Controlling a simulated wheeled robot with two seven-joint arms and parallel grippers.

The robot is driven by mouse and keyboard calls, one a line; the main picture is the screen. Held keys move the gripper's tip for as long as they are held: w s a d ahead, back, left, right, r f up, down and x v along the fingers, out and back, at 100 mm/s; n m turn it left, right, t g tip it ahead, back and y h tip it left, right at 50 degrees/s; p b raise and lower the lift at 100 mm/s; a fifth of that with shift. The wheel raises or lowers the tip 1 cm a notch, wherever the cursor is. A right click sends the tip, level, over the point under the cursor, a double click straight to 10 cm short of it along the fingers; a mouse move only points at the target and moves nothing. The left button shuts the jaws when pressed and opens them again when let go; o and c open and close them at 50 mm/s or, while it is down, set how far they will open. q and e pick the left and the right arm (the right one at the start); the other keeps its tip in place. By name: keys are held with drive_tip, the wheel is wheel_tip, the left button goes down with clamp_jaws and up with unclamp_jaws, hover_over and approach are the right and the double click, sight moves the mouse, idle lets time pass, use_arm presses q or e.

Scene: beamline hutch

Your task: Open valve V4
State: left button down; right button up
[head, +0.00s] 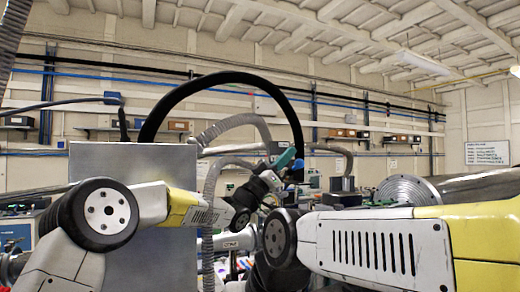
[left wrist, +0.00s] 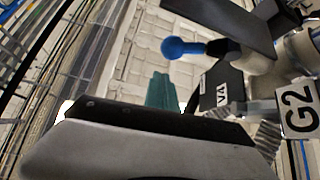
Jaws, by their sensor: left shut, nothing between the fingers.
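My left gripper (head: 285,158) reaches up at the middle of the head view, its teal fingers closed together with nothing between them. The teal fingers also show in the left wrist view (left wrist: 161,92), pointing up past the gripper body. A blue ball knob (left wrist: 183,47) on a short dark stem is just above and right of the fingers there, apart from them in the picture. A black block (left wrist: 215,85) near the stem bears a white label starting with V; its second character is hard to read. In the head view the blue knob (head: 297,165) is partly hidden behind the fingers. My right gripper is not visible.
A label G2 (left wrist: 299,106) is on a part at the right of the wrist view. Grey corrugated hoses (head: 228,128) and a thick black hoop-shaped cable (head: 215,78) surround the left gripper. A grey panel (head: 125,160) stands left; a metal flange (head: 405,190) lies right.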

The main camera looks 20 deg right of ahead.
use_arm(q)
drive_tip(key=s+a+r, duration=0.1)
drive_tip(key=s+a, duration=0.7)
drive_tip(key=s, duration=0.5)
drive_tip(key=shift+s+a+r, duration=0.25)
drive_tip(key=shift+a+r, duration=0.1)
drive_tip(key=shift+r, duration=0.05)
